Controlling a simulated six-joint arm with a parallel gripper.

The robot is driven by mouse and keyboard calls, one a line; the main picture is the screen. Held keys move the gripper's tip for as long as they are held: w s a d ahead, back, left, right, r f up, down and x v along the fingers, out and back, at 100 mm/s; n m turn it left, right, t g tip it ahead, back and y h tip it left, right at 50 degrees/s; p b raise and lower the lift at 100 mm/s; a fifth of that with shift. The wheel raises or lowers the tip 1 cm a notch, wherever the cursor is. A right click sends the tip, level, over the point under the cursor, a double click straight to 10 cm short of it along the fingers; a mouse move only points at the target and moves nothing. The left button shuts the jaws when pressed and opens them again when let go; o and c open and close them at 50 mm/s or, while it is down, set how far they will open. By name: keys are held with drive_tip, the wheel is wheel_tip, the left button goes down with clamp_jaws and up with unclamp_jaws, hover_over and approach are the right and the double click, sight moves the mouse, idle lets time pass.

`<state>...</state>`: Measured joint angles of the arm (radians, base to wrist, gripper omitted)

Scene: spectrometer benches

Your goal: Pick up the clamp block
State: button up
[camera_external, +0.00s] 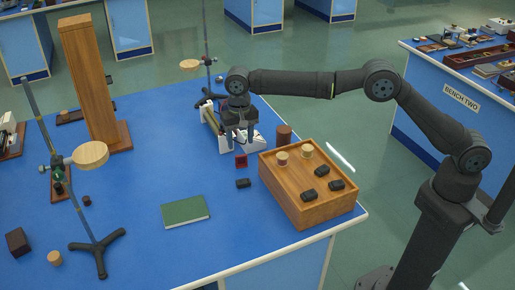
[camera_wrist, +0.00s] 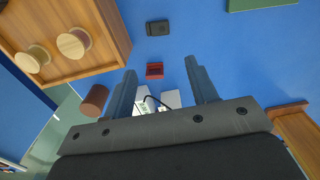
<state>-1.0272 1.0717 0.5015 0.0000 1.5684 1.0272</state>
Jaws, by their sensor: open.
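My gripper (camera_external: 241,140) is open and points down over the blue bench. In the wrist view its two fingers stand apart (camera_wrist: 160,72), with nothing held between them. A small red block (camera_external: 241,160) with a dark recess lies on the bench below it; in the wrist view the red block (camera_wrist: 155,71) appears between the fingertips. A small black block (camera_external: 243,183) lies on the bench nearer the front; it also shows in the wrist view (camera_wrist: 157,28). I cannot tell for certain which one is the clamp block.
A wooden box (camera_external: 294,212) to the right carries several black blocks and two pale spools (camera_external: 282,159). A brown cylinder (camera_external: 284,136) stands behind it. A white instrument (camera_external: 222,140) is close beside my gripper. A green book (camera_external: 186,211) lies front left, with clear bench around it.

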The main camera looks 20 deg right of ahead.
drive_tip(key=n, duration=1.6)
hover_over(242, 181)
drive_tip(key=f, duration=1.2)
drive_tip(key=shift+w+a+f, duration=0.1)
drive_tip(key=shift+w+a, duration=0.1)
drive_tip(key=shift+w, duration=0.15)
drive_tip(key=f, duration=0.4)
drive_tip(key=shift+s+d+f, duration=0.1)
drive_tip(key=shift+s+d, duration=0.15)
drive_tip(key=shift+s, duration=0.1)
drive_tip(key=shift+f, duration=0.6)
drive_tip(key=c, duration=1.1)
